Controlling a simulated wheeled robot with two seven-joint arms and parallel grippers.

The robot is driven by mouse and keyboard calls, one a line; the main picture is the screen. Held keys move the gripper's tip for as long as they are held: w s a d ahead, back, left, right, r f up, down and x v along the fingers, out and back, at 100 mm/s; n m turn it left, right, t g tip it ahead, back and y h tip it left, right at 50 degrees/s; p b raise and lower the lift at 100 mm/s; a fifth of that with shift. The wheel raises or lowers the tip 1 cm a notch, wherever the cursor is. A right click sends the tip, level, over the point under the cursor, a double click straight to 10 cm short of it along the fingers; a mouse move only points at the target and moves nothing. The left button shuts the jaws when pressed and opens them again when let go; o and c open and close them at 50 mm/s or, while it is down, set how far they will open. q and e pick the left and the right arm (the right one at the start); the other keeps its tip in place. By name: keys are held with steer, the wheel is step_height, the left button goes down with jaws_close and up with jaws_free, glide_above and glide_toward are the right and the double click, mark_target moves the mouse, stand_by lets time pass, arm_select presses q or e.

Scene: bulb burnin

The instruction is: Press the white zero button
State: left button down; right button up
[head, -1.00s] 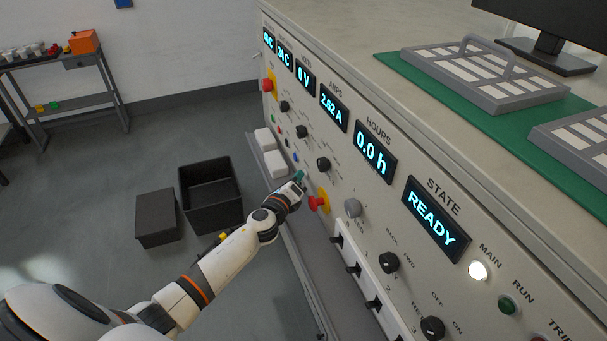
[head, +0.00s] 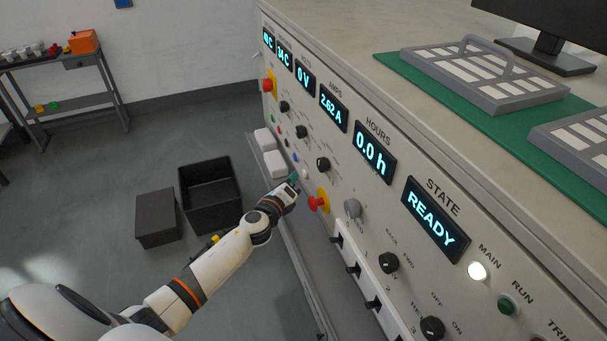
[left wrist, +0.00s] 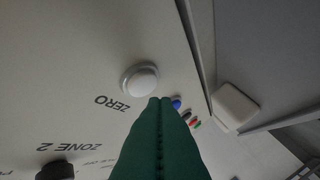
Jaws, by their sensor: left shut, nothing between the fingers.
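The white zero button (left wrist: 140,79) is a round white knob in a pale ring on the panel, with the word ZERO printed beside it in the left wrist view. In the head view the button (head: 305,173) is a small pale spot just right of my fingertips. My left gripper (head: 295,178) is shut and empty in front of the panel. Its green fingers (left wrist: 160,101) end just below and right of the button in the left wrist view, and look apart from it. My right gripper is not in view.
A red emergency knob on a yellow plate (head: 319,203) is close to the right of the gripper. Blue, red and green buttons and black dials are nearby. White blocks (head: 274,164) sit on the ledge below. The HOURS display (head: 374,151) reads 0.0 h. A black bin (head: 208,213) stands on the floor.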

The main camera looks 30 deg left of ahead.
arm_select(q)
steer(key=s+a, duration=0.3)
steer(key=shift+s+a, duration=0.15)
steer(key=shift+s, duration=0.25)
stand_by(0.6)
